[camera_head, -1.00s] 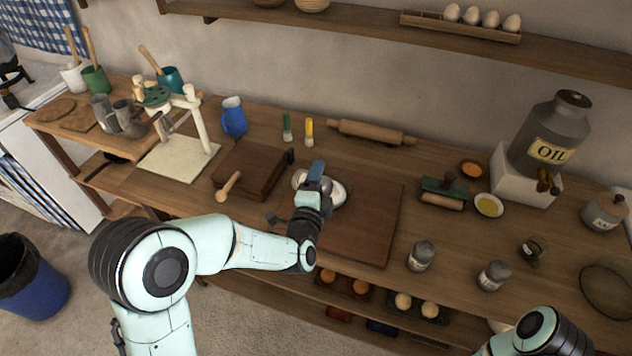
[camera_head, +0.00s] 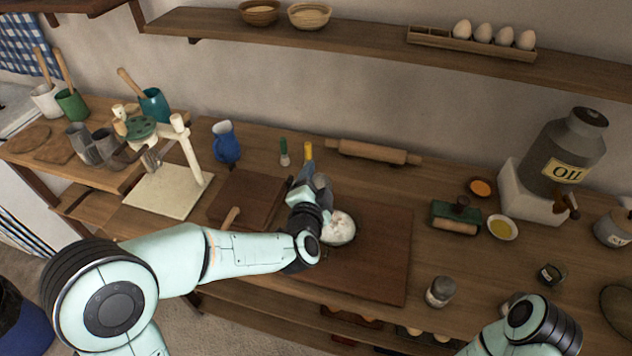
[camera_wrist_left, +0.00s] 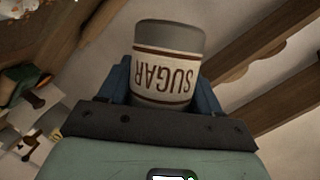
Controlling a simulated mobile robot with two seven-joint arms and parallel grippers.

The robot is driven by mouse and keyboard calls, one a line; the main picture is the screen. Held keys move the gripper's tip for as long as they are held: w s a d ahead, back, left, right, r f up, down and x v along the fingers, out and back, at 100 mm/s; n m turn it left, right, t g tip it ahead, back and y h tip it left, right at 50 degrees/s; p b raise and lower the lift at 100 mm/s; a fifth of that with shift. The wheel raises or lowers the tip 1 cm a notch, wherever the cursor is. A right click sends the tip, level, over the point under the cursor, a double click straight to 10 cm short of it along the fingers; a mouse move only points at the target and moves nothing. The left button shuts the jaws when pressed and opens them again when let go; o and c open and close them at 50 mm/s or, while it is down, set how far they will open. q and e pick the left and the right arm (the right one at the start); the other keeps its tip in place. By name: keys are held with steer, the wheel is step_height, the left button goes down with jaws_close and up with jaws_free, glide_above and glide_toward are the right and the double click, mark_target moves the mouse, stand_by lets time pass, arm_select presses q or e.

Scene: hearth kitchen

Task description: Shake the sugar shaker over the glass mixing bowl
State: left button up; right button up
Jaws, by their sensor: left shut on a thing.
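The sugar shaker (camera_wrist_left: 168,62) has a grey cap, a cream label reading SUGAR and dark bands. My left gripper (camera_wrist_left: 163,88) is shut around it, with a blue finger on each side; the label reads upside down in the wrist view. In the head view my left gripper (camera_head: 308,188) is just behind and left of the glass mixing bowl (camera_head: 341,238), raised above the board. The shaker is mostly hidden there by the gripper. The bowl holds white contents, and my left wrist covers part of its left side. My right gripper is out of view.
The bowl stands on a brown board (camera_head: 378,265). Another shaker (camera_head: 440,292) stands right. The board's right side is clear.

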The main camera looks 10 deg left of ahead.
arm_select(q)
steer(key=n+h+b, duration=0.1)
steer(key=n+b, duration=0.1)
steer(key=n+g+h+b, duration=0.1)
steer(key=n, duration=0.1)
steer(key=n+h+b, duration=0.1)
steer(key=n+b, duration=0.1)
steer(key=shift+s+a+r+n+g+b, duration=0.1)
steer(key=shift+a+r+n+g+b, duration=0.2)
steer(key=shift+a+r+g, duration=0.1)
steer(key=shift+r+n+h+b, duration=0.1)
steer(key=shift+n+h+b, duration=0.2)
steer(key=shift+r, duration=0.15)
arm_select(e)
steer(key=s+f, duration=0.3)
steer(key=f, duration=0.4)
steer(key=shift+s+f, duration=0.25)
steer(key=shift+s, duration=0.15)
